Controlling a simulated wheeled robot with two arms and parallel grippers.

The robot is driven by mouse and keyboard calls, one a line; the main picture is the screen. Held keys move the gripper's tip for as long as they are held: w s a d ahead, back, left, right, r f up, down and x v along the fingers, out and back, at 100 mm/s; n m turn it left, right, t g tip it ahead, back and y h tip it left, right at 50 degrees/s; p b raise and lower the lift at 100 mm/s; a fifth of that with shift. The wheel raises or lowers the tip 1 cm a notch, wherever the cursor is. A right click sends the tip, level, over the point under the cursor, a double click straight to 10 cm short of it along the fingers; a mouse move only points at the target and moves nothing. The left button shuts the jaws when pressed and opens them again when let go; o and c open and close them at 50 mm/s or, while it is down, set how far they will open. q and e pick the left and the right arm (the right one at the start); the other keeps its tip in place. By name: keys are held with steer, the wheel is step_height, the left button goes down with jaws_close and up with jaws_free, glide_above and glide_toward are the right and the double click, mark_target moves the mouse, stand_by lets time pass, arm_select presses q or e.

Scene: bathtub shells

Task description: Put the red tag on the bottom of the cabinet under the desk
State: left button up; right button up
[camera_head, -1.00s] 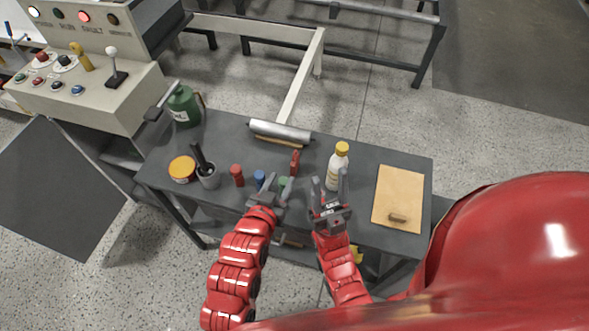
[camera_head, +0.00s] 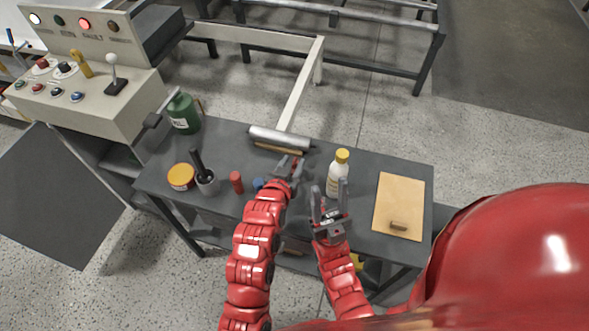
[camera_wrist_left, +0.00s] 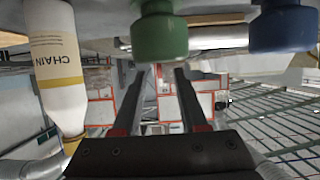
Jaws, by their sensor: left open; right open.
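A small red object (camera_head: 295,170), perhaps the red tag, shows in the head view at my left gripper (camera_head: 289,163), near the middle of the dark desk (camera_head: 225,142). The gripper partly hides it, and I cannot tell whether they touch. My left gripper is open; its two fingers (camera_wrist_left: 158,88) show apart in the left wrist view with nothing clearly between them. My right gripper (camera_head: 330,188) is open and empty over the desk, just in front of the white bottle.
On the desk are a white bottle with yellow cap (camera_head: 338,178), a red cylinder (camera_head: 236,182), an orange-lidded tub (camera_head: 181,177), a green can (camera_head: 183,113), a roller (camera_head: 279,137) and a clipboard (camera_head: 402,197). A green cap (camera_wrist_left: 160,35) and blue cap (camera_wrist_left: 283,25) are close to my left gripper.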

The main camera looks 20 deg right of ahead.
arm_select(q)
steer(key=shift+x, duration=1.2)
jaws_close()
stand_by(0.5)
